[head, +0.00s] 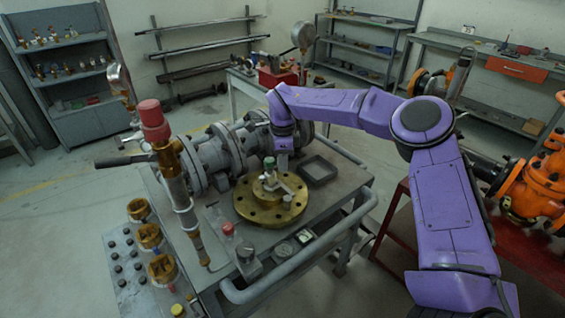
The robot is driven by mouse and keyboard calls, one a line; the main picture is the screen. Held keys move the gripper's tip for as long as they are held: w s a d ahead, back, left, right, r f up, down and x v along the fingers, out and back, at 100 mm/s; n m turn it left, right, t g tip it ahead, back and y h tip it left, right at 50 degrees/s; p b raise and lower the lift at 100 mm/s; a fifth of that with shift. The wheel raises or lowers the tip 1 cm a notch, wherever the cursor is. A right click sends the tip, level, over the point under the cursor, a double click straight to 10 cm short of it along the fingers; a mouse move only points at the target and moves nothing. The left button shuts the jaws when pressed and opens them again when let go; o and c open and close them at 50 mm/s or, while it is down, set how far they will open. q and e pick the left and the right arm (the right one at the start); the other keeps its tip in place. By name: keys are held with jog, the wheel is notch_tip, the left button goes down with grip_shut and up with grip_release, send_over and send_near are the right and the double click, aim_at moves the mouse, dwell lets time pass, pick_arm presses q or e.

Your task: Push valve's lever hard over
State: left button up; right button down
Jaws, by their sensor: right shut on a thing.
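The grey flanged valve (222,150) lies along the back of the workbench. A dark lever-like handle (122,160) sticks out to the left of it, partly behind a red-capped brass column (165,150); I cannot tell for sure that it belongs to the valve. My right gripper (284,149) points down at the valve's right end, with the purple arm reaching over from the right. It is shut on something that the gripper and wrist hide. My left gripper is not in view.
A brass flange (270,207) with a green-topped fitting sits on the bench top, next to a dark square tray (318,171). A grey pipe rail (300,258) runs around the bench edge. Several brass cups stand at the lower left. An orange valve (535,185) is at the right.

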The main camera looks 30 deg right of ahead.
jog(key=m, duration=0.1)
jog(key=s+m+b, duration=0.1)
jog(key=m, duration=0.1)
jog(key=shift+a+f, duration=0.1)
jog(key=shift+a, duration=0.3)
jog(key=shift+a+m+b, duration=0.2)
jog(key=shift+m+b, duration=0.1)
jog(key=shift+m, duration=0.6)
jog(key=c, duration=1.3)
grip_release()
jog(key=shift+s, duration=0.1)
jog(key=shift+o, duration=0.2)
jog(key=shift+r, duration=0.25)
notch_tip(320, 180, up, 10)
jog(key=shift+r+b, duration=0.15)
jog(key=shift+b, duration=0.2)
